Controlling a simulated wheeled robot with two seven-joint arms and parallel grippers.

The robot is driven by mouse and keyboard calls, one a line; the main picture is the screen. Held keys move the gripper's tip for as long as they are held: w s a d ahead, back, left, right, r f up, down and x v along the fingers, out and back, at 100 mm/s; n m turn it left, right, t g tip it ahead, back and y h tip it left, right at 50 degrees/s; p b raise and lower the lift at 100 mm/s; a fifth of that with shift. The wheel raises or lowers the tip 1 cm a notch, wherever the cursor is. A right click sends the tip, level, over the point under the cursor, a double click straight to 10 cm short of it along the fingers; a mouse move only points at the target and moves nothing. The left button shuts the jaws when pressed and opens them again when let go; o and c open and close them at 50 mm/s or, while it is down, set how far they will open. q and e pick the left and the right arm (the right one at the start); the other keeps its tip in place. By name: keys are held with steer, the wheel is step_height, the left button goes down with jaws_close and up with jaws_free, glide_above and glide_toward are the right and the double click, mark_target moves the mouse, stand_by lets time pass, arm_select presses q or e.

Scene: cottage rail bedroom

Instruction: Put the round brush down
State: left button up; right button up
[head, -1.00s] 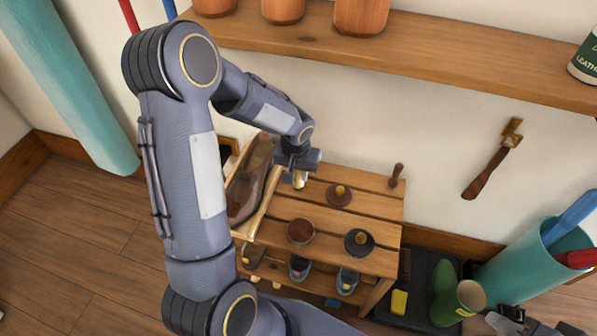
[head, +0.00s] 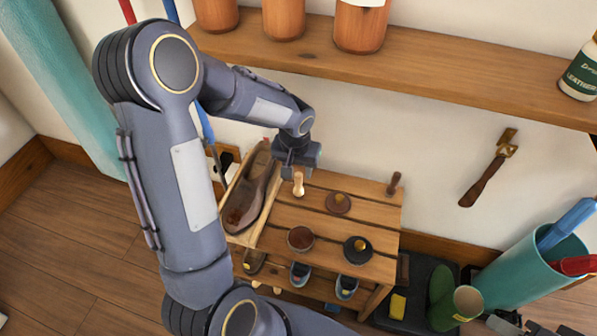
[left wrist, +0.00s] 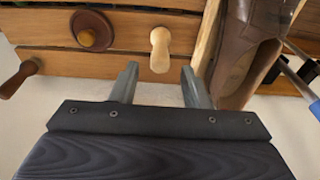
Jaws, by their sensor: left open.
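The round brush, to judge by its pale wooden knobbed handle (head: 298,184), stands on the slatted bench (head: 322,228), beside the shoe at the back. Its handle also shows in the left wrist view (left wrist: 160,48), upright against the slats; its bristles are hidden. My left gripper (head: 297,172) is just above and behind the handle in the head view. In the left wrist view its two fingers (left wrist: 159,72) are apart, with nothing between them, and the handle lies just beyond their tips. Grey parts at the bottom right of the head view may be my right gripper (head: 520,325); its jaws are unclear.
A brown shoe (head: 250,190) lies in a tray left of the handle. A brown knobbed disc (head: 338,203), a dark one (head: 357,247), a brown bowl (head: 300,238) and a dark upright handle (head: 394,183) share the bench. A shelf (head: 420,75) with jars overhangs behind.

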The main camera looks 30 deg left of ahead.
arm_select(q)
steer(key=shift+s+r, duration=0.1)
steer(key=shift+r, duration=0.45)
steer(key=s+d+r+t+h, duration=0.2)
steer(key=s+r, duration=0.4)
steer(key=s, duration=0.4)
steer(key=s+d+r+m+t+h, duration=0.1)
steer(key=s+d+r, duration=0.4)
steer(key=s, duration=0.6)
step_height(320, 180, up, 2)
steer(key=shift+s+d+r+t+h, duration=0.15)
steer(key=shift+t+h, duration=0.25)
steer(key=shift+h, duration=0.2)
